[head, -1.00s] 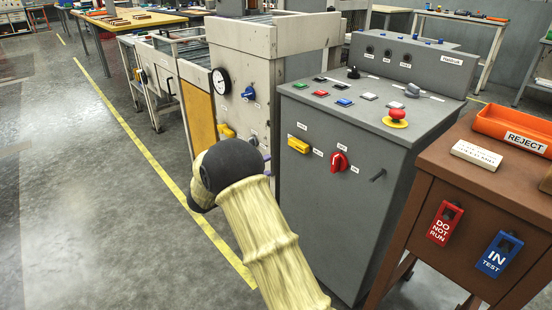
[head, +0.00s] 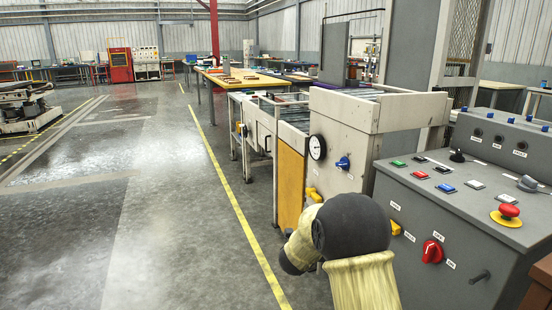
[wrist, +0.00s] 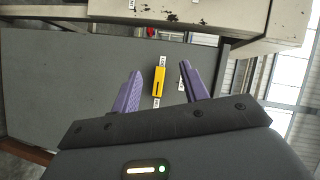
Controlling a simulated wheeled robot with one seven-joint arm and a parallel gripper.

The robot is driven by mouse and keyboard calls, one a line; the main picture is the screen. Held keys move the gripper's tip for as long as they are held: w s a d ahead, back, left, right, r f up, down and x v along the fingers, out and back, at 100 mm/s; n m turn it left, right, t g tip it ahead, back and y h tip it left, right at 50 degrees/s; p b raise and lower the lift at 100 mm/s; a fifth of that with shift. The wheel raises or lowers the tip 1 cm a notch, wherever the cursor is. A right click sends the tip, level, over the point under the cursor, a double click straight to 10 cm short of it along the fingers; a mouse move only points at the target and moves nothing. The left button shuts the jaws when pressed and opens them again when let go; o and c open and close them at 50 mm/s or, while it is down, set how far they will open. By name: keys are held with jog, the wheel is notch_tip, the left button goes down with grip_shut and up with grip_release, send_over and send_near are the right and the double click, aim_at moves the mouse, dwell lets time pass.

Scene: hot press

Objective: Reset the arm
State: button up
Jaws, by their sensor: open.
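My arm, in a pale cloth sleeve with a dark rounded joint, reaches up from the bottom of the head view in front of the press. The gripper itself is hidden in the head view. In the wrist view my gripper (wrist: 160,90) shows two purple fingers spread apart with nothing between them. Beyond the fingers is the grey face of the control cabinet (wrist: 60,80), with a yellow switch (wrist: 158,82) seen in the gap. I cannot tell the distance from the fingertips to the cabinet.
The control cabinet (head: 440,215) with a red emergency button (head: 508,212) stands at the right. The beige press (head: 350,130) with a gauge (head: 317,147) is left of it. A wooden-topped table (head: 240,82) stands behind. Open floor (head: 110,220) lies left of the yellow line.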

jog(key=s+a+f+n+g+y, duration=0.1)
jog(key=s+a+n+y, duration=0.2)
jog(key=s+n+y, duration=0.3)
jog(key=s+a+f+n+g+y, duration=0.1)
jog(key=s+a+n+g+y, duration=0.2)
jog(key=s+n, duration=0.5)
jog(key=s+d+f+n+g+y+p, duration=0.2)
jog(key=s+n+g, duration=0.5)
jog(key=s, duration=1.2)
notch_tip(320, 180, up, 36)
jog(key=n+t+p, duration=0.1)
jog(key=p, duration=3.6)
jog(key=shift+w+r+n+t+h, duration=0.2)
jog(key=shift+r+n+t+h, duration=0.1)
jog(key=shift+n, duration=0.1)
jog(key=shift+d, duration=0.1)
jog(key=shift+c, duration=0.7)
jog(key=shift+w, duration=0.1)
jog(key=shift+c, duration=0.3)
